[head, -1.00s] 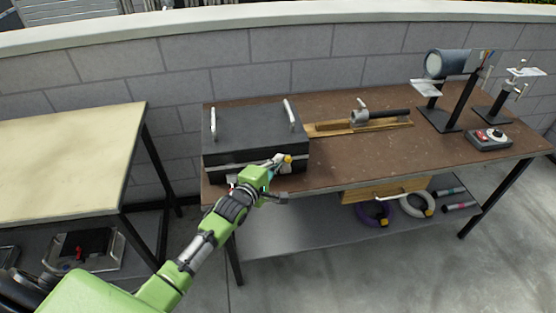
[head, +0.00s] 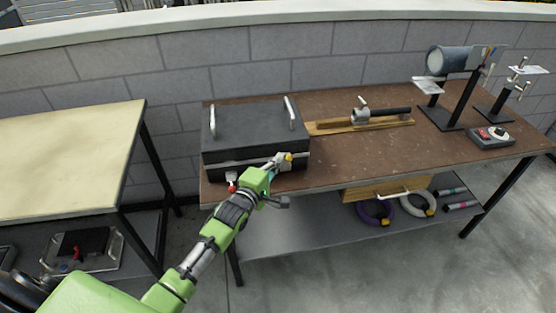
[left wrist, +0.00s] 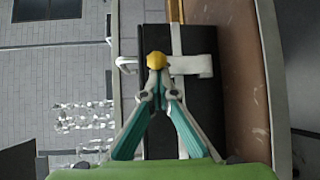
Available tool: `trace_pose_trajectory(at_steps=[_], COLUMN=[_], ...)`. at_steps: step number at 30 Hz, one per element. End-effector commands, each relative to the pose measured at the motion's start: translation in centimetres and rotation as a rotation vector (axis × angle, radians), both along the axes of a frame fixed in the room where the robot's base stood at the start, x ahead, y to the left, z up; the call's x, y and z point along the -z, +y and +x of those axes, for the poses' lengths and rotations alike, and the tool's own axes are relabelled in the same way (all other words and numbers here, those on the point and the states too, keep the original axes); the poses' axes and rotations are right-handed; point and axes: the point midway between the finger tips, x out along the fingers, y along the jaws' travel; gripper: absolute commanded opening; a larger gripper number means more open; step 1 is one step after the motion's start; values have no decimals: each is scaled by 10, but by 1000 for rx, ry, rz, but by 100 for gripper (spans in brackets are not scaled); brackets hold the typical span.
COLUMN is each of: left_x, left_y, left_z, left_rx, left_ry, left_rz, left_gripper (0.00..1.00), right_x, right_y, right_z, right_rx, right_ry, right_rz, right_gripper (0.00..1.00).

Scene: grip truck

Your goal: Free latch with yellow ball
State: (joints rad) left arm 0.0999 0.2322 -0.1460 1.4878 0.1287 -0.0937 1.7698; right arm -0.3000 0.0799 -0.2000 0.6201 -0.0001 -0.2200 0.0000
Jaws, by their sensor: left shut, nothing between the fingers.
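A black box (head: 238,132) with two silver handles on its lid stands at the left end of the brown workbench. The yellow ball (head: 289,157) of the latch is at the box's front right. In the left wrist view the yellow ball (left wrist: 156,60) sits right at the tips of my left gripper (left wrist: 157,78), in front of the pale latch plate (left wrist: 190,66). The left gripper (head: 277,164) is shut with nothing between its fingers; I cannot tell whether it touches the ball. A red latch knob (head: 231,177) shows at the box's front left. The right gripper is not in view.
The workbench (head: 340,155) also holds a pipe piece on a wooden board (head: 365,122), a grey cylinder on a stand (head: 447,60) and a switch box (head: 491,136). Rings and a drawer are below. A pale table (head: 60,155) stands at the left, with a gap between.

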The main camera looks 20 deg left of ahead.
Motion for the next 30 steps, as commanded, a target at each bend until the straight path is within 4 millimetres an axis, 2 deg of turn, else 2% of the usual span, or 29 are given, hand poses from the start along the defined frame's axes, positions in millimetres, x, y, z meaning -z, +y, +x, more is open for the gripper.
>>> trace_pose_trajectory(at_steps=[8, 15, 18, 25, 30], left_x=[11, 26, 29, 33, 30], left_y=[-5, -12, -15, -21, -21], left_z=[-8, -20, -25, -34, -33], left_rx=[0, 0, 0, 0, 0], left_ry=[-92, -263, -342, -371, -371], left_rz=[52, 161, 211, 228, 228], left_gripper=[0, 0, 0, 0, 0], right_x=[28, 76, 90, 101, 98], right_y=[0, 0, 0, 0, 0], right_z=[0, 0, 0, 0, 0], right_rx=[0, 0, 0, 0, 0], right_ry=[0, 0, 0, 0, 0], right_rz=[0, 0, 0, 0, 0], right_gripper=[40, 40, 40, 40, 40])
